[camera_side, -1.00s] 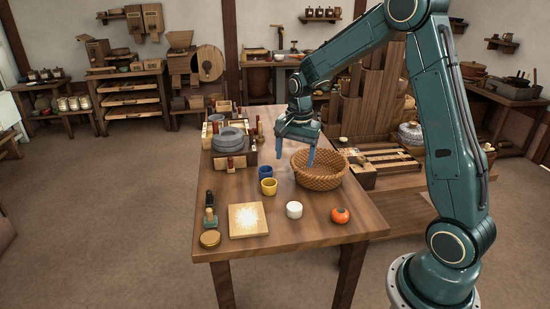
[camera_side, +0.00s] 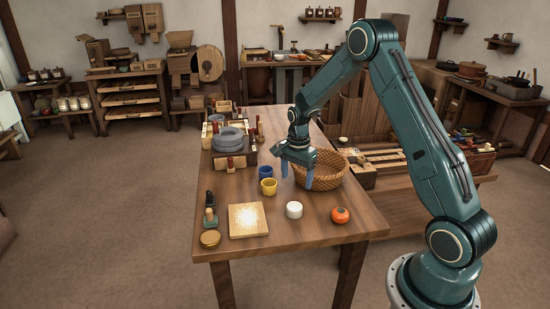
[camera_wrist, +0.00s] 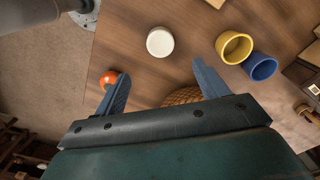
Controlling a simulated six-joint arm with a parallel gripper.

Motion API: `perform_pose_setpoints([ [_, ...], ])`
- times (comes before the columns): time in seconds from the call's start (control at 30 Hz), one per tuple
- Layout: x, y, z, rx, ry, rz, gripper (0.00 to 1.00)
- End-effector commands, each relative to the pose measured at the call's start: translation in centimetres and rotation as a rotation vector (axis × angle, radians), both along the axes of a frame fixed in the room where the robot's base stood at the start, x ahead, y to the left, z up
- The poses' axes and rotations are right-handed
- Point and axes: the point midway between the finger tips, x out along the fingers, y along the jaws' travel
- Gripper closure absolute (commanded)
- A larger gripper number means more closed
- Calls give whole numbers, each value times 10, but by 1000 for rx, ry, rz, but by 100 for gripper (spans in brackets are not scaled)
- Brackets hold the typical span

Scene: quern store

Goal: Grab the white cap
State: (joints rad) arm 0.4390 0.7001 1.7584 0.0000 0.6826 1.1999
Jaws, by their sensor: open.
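The white cap (camera_side: 294,210) is a short round white piece on the wooden table, between the yellow cup and the orange fruit-like thing. It also shows in the wrist view (camera_wrist: 160,42), near the top centre. My gripper (camera_side: 297,179) is open, with its blue fingers pointing down in front of the woven basket and above the table. In the wrist view, my gripper (camera_wrist: 155,85) has nothing between its fingers. The cap lies beyond the fingertips there, apart from them.
A woven basket (camera_side: 333,174) stands right behind my gripper. A yellow cup (camera_side: 268,187) and a blue cup (camera_side: 265,171) stand left of it. An orange round thing (camera_side: 340,215) lies right of the cap. A pale square board (camera_side: 247,220) lies left.

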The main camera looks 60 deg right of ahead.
Motion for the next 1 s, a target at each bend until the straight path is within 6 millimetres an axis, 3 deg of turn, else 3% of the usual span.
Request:
perform_pose_setpoints([
  [0.4,0,1,-58,1,2,1,27],
  [0.83,0,1,-69,0,1,1,27],
  [1.0,0,2,-81,1,2,2,27],
])
